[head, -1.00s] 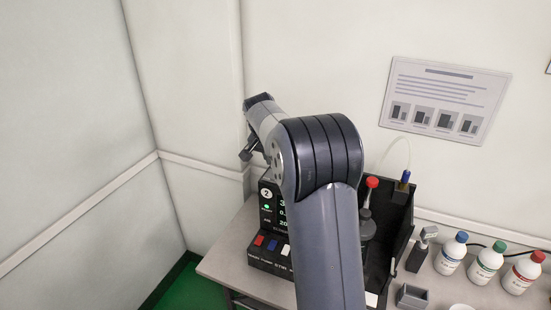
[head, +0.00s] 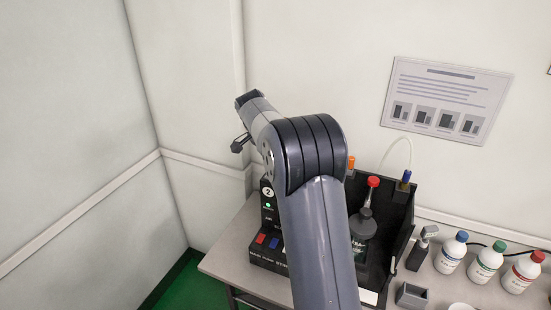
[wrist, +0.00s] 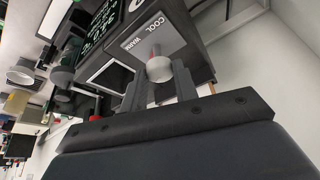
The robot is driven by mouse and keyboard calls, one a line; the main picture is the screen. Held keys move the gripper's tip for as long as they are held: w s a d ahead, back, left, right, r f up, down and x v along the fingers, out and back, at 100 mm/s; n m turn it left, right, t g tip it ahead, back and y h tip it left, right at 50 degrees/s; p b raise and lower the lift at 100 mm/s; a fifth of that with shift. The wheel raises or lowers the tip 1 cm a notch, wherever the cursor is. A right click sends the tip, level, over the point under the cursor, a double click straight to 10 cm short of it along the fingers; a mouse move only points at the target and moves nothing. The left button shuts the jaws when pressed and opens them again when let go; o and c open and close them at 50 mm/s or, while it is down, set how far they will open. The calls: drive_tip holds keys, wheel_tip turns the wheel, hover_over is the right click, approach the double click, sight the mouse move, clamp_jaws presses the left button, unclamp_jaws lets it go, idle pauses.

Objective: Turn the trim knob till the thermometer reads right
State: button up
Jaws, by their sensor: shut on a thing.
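The trim knob (wrist: 158,68) is a pale round knob with a red mark, on a grey plate lettered COOL and WARM in the wrist view. My gripper (wrist: 160,84) has its two fingers on either side of the knob and is shut on it. A dark display with green digits (wrist: 100,28) shows beside the plate; its tilted digits are too small to read surely. In the head view the black tester (head: 268,212), marked 2, is partly hidden behind my arm. The knob and my fingertips are hidden there.
The tester's front has red, blue and white buttons (head: 267,241). A black open-sided bay (head: 402,220) holds a dark red-capped bottle (head: 362,225). Several white bottles (head: 487,264) and a small grey box (head: 411,296) stand at the right. Walls are close behind and left.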

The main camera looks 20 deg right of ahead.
drive_tip(key=o, duration=1)
drive_tip(key=b+v, duration=0.1)
drive_tip(key=v, duration=0.9)
drive_tip(key=shift+a+r, duration=0.1)
drive_tip(key=shift+r, duration=0.3)
drive_tip(key=shift+f, duration=0.15)
drive_tip(key=p+x, duration=0.1)
drive_tip(key=x, duration=0.9)
drive_tip(key=shift+f, duration=0.3)
drive_tip(key=shift+r, duration=0.15)
